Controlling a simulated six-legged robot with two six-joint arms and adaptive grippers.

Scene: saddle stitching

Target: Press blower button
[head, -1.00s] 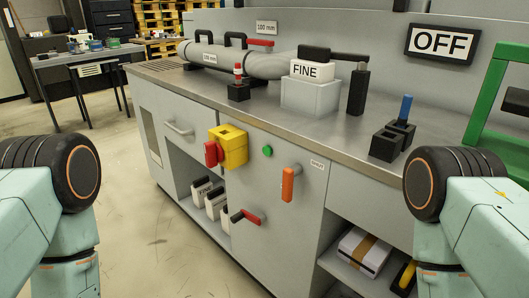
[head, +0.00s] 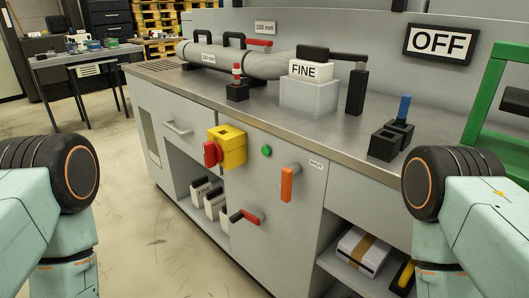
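A small round green button (head: 266,150) sits on the grey front panel of the bench. Just left of it is a yellow box with a red rotary knob (head: 212,154). An orange handle (head: 287,184) is to its right, and a red lever with a black grip (head: 246,216) is below. A sign reading OFF (head: 441,42) hangs on the back panel at the upper right. My two arms show at the left and right edges, both well apart from the button. Neither gripper is in the picture.
On the steel bench top (head: 330,130) stand a grey pipe (head: 216,56), a grey block labelled FINE (head: 309,94) and a black fixture with a blue lever (head: 405,107). A green frame (head: 485,95) stands at the right. Open shelves below hold boxes. The floor in front is clear.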

